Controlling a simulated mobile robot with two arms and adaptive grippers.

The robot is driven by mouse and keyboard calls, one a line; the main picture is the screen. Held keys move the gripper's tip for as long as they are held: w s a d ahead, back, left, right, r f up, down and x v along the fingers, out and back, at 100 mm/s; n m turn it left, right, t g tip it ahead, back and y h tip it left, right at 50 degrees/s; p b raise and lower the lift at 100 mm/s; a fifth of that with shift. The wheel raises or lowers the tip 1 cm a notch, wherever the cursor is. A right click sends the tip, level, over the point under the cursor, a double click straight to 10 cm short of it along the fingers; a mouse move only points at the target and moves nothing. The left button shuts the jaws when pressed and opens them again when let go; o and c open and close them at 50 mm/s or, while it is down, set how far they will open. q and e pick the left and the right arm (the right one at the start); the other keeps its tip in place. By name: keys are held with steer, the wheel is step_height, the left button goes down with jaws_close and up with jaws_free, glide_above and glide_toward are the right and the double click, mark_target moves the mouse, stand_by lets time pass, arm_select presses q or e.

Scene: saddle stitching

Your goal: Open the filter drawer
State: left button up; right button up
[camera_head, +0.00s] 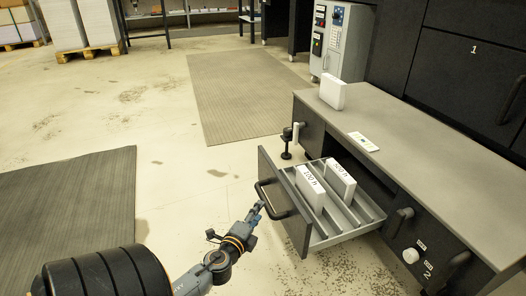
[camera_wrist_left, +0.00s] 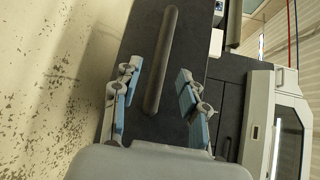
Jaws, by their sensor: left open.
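The filter drawer (camera_head: 298,240) stands pulled out of the low dark cabinet (camera_head: 408,140). Two white boxes with printed labels (camera_head: 311,188) (camera_head: 341,180) stand in its grey inner tray. The drawer's dark bar handle (camera_head: 277,213) is on its front panel. My left gripper (camera_head: 258,207) is right at the handle in the head view. In the left wrist view my left gripper (camera_wrist_left: 158,72) is open, with blue-padded fingers on either side of the handle (camera_wrist_left: 161,62). I cannot tell whether a finger touches it. My right gripper is not in view.
A white box (camera_head: 333,93) and a small white card (camera_head: 364,141) are on the cabinet top. A dark knob-like fitting (camera_head: 287,140) sticks out beside the drawer. Another cabinet handle (camera_head: 400,221) is to the right. Floor left of the drawer is clear, with grey mats (camera_head: 235,95).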

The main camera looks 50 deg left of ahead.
arm_select(q)
steer(key=shift+v, duration=2.6)
